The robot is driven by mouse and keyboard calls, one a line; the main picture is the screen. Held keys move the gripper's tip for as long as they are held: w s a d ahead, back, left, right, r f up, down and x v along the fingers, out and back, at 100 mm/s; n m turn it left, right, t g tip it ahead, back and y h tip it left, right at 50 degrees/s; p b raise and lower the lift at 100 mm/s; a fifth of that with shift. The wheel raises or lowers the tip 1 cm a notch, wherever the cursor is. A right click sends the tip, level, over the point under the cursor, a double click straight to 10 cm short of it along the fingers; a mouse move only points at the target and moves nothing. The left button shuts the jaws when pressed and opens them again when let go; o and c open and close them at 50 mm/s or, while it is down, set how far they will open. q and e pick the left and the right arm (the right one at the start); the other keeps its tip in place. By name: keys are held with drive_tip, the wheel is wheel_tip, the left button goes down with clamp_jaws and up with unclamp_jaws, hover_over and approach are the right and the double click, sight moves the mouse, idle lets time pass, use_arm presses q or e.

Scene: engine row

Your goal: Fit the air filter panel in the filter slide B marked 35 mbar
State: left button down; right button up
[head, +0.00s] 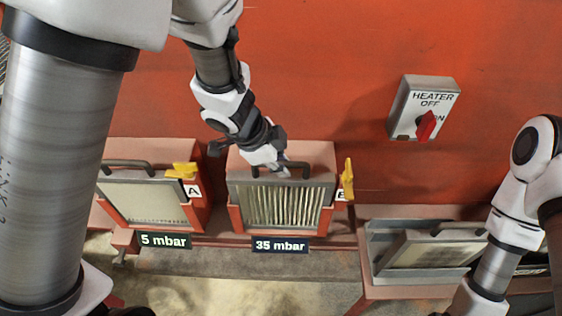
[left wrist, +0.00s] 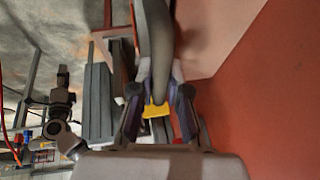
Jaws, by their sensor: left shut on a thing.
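A pleated air filter panel (head: 284,206) with a grey frame sits in filter slide B (head: 322,160), above the label "35 mbar" (head: 281,246), in the head view. My left gripper (head: 281,171) is at the top of this panel, shut on its dark handle (head: 262,165). The handle also shows between the fingers in the left wrist view (left wrist: 155,45). The yellow lever (head: 347,180) of slide B stands upright at its right side. Whether the panel is seated at the bottom cannot be told. My right arm (head: 519,215) is at the right, its gripper out of the head view.
Slide A (head: 199,212), marked "5 mbar" (head: 164,241), holds a pale panel, and its yellow lever (head: 182,171) lies sideways. Another panel (head: 430,252) leans in a grey tray (head: 385,272) at right. A heater switch (head: 423,108) is on the red wall.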

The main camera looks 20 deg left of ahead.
use_arm(q)
drive_tip(key=shift+f, duration=0.35)
drive_tip(key=c, duration=1.1)
unclamp_jaws()
drive_tip(key=v, duration=1.2)
drive_tip(key=shift+s, duration=0.1)
